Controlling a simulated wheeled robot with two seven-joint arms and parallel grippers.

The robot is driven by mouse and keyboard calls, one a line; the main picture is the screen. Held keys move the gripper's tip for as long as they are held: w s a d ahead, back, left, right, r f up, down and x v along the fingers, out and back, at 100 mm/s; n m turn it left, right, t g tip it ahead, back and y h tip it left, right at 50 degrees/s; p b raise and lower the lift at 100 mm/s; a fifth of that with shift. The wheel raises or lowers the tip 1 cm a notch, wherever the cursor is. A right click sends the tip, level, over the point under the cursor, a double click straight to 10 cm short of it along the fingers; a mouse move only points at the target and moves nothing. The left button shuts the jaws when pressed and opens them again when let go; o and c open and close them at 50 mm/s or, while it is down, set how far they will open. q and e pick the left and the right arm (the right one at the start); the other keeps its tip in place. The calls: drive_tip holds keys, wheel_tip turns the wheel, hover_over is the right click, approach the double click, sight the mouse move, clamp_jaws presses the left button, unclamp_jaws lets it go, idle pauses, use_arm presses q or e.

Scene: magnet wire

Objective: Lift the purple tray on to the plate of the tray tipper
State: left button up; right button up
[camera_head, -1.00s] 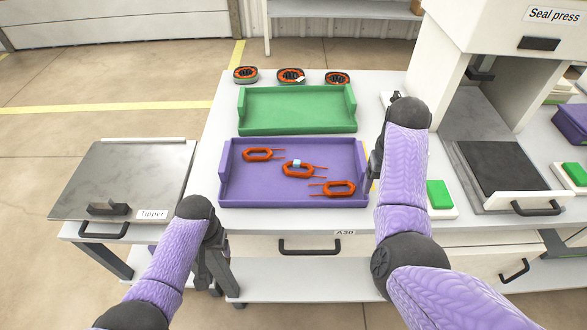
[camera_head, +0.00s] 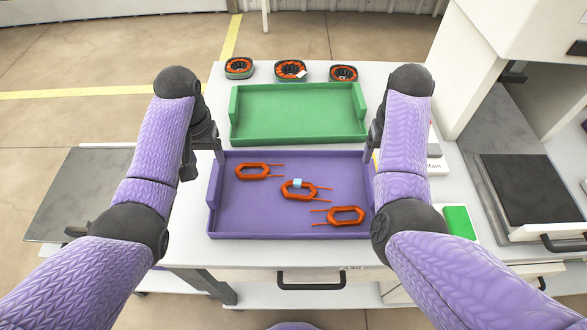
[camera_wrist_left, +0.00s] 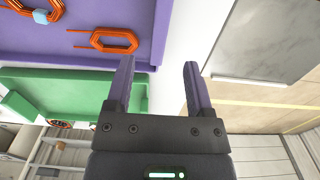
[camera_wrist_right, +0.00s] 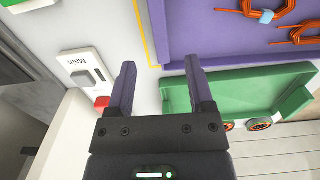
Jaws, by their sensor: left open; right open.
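The purple tray (camera_head: 290,222) lies on the table in front of me, with three orange wire coils in it. My left gripper (camera_head: 205,158) is open and empty beside the tray's left end. In the left wrist view, the tray's end wall (camera_wrist_left: 162,35) lies ahead, roughly between the fingertips. My right gripper (camera_wrist_right: 160,75) is open and empty at the tray's right end, partly hidden by its arm in the head view. The end wall also shows ahead of its fingers (camera_wrist_right: 165,35). The tipper's grey plate (camera_head: 70,195) is at the left, partly hidden by my left arm.
A green tray (camera_head: 298,112) stands just behind the purple one. Several dark round parts with orange windings (camera_head: 290,69) stand behind it. A green button box (camera_head: 458,222) and the seal press (camera_head: 525,185) are at the right. The tipper plate looks bare where visible.

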sight(213, 178)
use_arm(q)
drive_tip(key=shift+s+r, duration=0.1)
drive_tip(key=shift+s, duration=0.25)
use_arm(e)
drive_tip(key=shift+s+r, duration=0.1)
drive_tip(key=shift+s, duration=0.25)
use_arm(q)
wheel_tip(213, 178, down, 10)
use_arm(e)
wheel_tip(213, 178, down, 10)
use_arm(q)
clamp_jaws()
use_arm(e)
clamp_jaws()
use_arm(q)
drive_tip(key=shift+w, duration=0.1)
use_arm(e)
drive_tip(key=shift+w, duration=0.1)
idle(0.5)
